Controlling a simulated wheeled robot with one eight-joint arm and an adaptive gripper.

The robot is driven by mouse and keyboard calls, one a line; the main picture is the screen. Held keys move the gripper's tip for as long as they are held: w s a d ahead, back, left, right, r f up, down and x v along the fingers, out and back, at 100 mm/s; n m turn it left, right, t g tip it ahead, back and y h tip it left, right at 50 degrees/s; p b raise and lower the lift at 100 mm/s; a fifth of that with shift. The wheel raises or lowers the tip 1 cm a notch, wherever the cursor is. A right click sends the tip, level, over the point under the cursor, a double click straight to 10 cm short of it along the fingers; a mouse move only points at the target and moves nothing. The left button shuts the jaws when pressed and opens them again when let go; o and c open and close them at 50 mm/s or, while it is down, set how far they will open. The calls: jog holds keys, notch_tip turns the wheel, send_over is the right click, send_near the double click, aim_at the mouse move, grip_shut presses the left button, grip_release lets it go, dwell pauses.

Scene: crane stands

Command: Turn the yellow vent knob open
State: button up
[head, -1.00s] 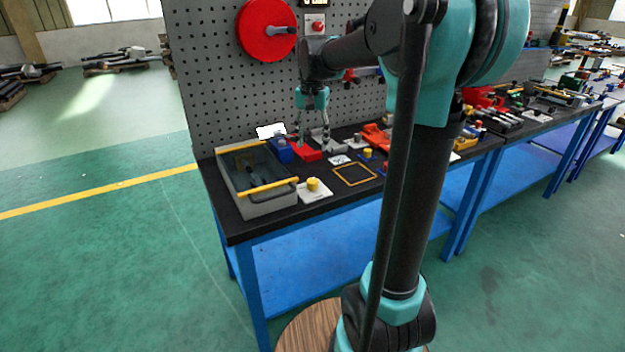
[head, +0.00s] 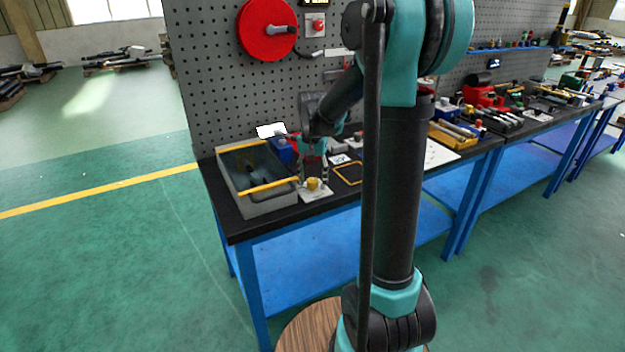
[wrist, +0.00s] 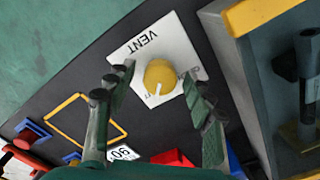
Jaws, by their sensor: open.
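The yellow vent knob (wrist: 160,76) sits on a white plate (wrist: 180,40) marked VENT in the wrist view. A white line on the knob points toward the lower part of the picture. The knob also shows in the head view (head: 313,184), on the bench near its front edge. My gripper (wrist: 157,80) is open, with its fingers to the left and right of the knob. A gap shows between each finger and the knob in the wrist view. Whether the fingertips are down at knob height I cannot tell.
A grey bin (head: 268,206) with a yellow front bar (head: 268,188) stands just left of the plate. A yellow square outline (wrist: 72,118) is on the other side. A blue block (head: 281,150) and the pegboard (head: 215,90) are behind.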

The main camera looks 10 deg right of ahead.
jog(key=c, duration=1.2)
jog(key=shift+o, duration=0.2)
jog(key=shift+n, duration=0.3)
jog(key=n, duration=0.3)
jog(key=shift+n, duration=0.3)
jog(key=n, duration=0.4)
jog(key=shift+n, duration=0.3)
jog(key=n, duration=0.9)
